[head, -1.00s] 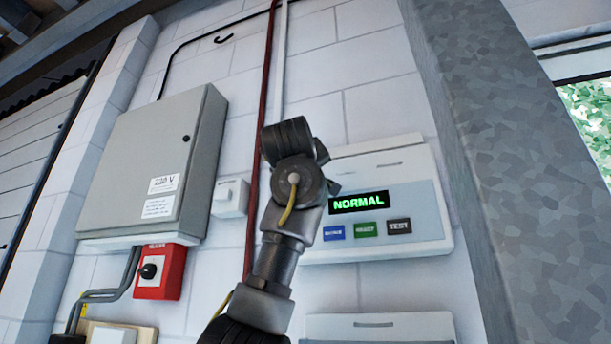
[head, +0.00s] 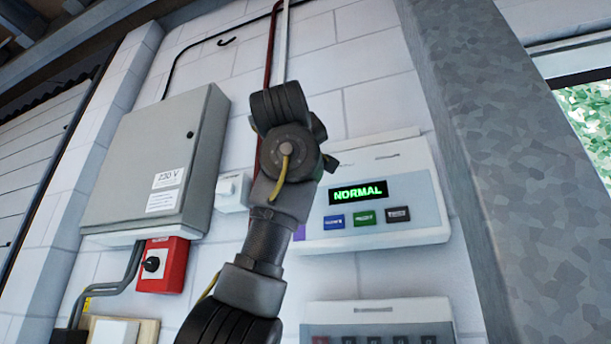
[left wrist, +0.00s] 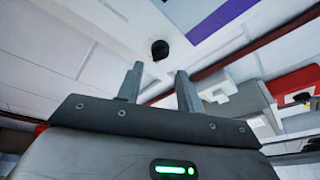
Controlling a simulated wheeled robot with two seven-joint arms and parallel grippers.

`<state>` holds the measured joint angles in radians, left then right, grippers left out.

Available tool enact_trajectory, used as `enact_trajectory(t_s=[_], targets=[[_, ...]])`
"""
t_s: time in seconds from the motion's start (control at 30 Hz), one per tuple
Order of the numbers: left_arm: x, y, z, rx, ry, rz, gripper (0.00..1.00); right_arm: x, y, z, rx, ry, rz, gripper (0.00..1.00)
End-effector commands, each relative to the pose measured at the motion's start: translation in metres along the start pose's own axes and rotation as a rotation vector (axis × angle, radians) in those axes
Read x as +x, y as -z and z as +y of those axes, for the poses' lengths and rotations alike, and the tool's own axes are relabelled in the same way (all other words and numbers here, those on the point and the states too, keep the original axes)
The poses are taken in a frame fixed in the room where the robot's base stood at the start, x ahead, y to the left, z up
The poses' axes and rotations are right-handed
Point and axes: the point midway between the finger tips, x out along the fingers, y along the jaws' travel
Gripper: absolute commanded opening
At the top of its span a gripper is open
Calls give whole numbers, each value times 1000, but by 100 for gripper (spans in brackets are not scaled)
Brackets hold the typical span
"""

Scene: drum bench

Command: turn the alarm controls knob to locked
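The alarm panel (head: 420,222) is a white box on the wall with a green "NORMAL" display (head: 359,192) and blue, green and black buttons below it. My left arm covers its left side in the head view, where no knob shows. In the left wrist view a small black knob (left wrist: 160,50) stands on a pale face beside a purple strip (left wrist: 222,18). My left gripper (left wrist: 158,70) is open, its two fingers apart and empty, pointing toward the knob without visibly touching it. In the head view its fingers are hidden behind the wrist. My right gripper is not in view.
A grey "230 V" cabinet (head: 150,150) hangs at left, above a red box (head: 165,280) with a black knob. A small white switch box (head: 231,192) and a red pipe (head: 270,50) are near my arm. A galvanized post (head: 500,150) stands right; another panel (head: 375,312) sits below.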

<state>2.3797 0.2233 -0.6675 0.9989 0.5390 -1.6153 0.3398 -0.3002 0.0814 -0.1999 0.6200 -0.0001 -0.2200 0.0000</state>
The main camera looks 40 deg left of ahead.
Motion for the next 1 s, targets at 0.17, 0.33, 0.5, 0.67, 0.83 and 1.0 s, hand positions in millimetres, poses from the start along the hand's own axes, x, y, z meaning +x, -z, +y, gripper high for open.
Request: enact_trajectory(t_s=[0.17,0.33,0.5,0.67,0.83,1.0], targets=[[-30,-2,-2,-2,-1,2,37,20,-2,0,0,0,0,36],[-42,0,-1,-2,1,1,37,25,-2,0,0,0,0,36],[-44,1,0,-1,1,1,37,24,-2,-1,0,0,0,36],[-44,1,0,-1,1,0,37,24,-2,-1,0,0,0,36],[-44,1,0,-1,0,0,37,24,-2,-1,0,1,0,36],[-42,1,-2,0,2,2,37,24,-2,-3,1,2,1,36]])
